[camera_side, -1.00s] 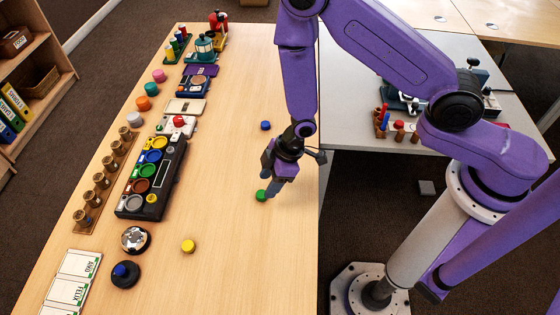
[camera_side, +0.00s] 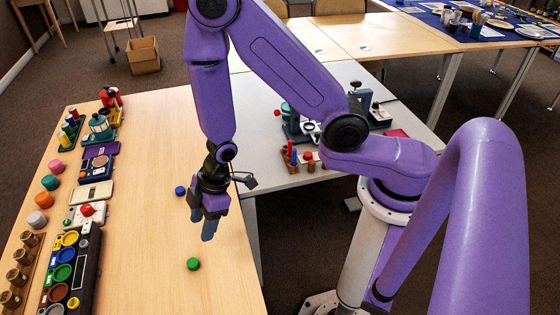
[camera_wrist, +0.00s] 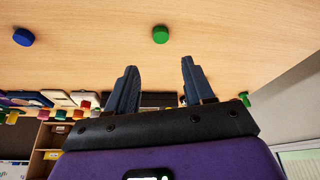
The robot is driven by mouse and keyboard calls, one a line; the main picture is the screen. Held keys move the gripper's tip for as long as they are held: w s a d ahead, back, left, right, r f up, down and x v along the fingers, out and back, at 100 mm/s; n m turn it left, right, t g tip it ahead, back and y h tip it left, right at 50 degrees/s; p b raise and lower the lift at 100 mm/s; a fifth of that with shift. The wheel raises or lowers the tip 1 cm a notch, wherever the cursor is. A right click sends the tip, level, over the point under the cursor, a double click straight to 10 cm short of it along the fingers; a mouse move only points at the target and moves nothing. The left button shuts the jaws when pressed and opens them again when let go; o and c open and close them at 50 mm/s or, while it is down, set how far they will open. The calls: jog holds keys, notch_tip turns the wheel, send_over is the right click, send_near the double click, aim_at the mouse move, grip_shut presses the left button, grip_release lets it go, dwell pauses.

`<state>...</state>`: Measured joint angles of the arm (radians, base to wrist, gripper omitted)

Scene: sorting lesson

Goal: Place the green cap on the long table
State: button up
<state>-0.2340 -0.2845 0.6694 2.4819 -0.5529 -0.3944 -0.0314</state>
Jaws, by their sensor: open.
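The green cap (camera_side: 193,264) sits on the bare wooden top of the long table (camera_side: 140,215), near its right side. It also shows in the wrist view (camera_wrist: 160,34), beyond the fingertips and roughly centred between them. My gripper (camera_side: 203,225) points down above the table, apart from the cap. In the wrist view its two fingers (camera_wrist: 158,75) are spread with nothing between them.
A blue cap (camera_side: 180,190) lies farther back on the table. Along the left side stand a black tray with coloured round wells (camera_side: 72,270), coloured caps and small devices. A grey table (camera_side: 300,178) adjoins at right. The middle wood is clear.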

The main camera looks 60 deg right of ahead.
jog(key=s+d+r+g+h, duration=0.1)
jog(key=s+d+r, duration=0.6)
jog(key=s+r, duration=0.2)
jog(key=s+d+r+h, duration=0.2)
jog(key=s+d+r, duration=0.6)
jog(key=s+r, duration=0.2)
jog(key=shift+s+d+r+g, duration=0.15)
jog(key=shift+s+d+g, duration=0.15)
jog(key=shift+s+g, duration=0.1)
dwell(0.5)
